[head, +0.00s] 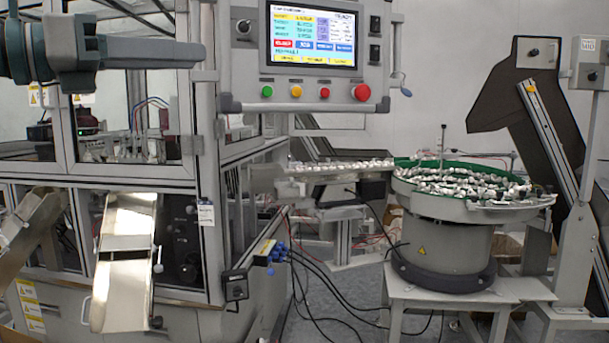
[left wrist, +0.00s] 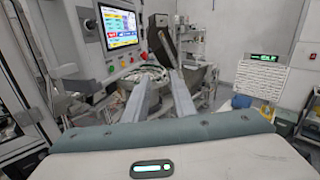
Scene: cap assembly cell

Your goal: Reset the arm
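My left gripper (head: 190,42) comes in from the left at the top of the head view, level and pointing right, in front of the machine cabinet. Its grey fingers end short of the control panel (head: 310,35), and nothing shows in them. In the left wrist view, the two fingers of the left gripper (left wrist: 160,84) stand apart with an empty gap between them. My right arm and right gripper are in neither view.
A framed glass cabinet (head: 125,180) with metal chutes (head: 122,255) fills the left. A bowl feeder (head: 440,245) full of small parts stands right of centre, fed by a dark inclined conveyor (head: 530,105). Cables lie on the floor between.

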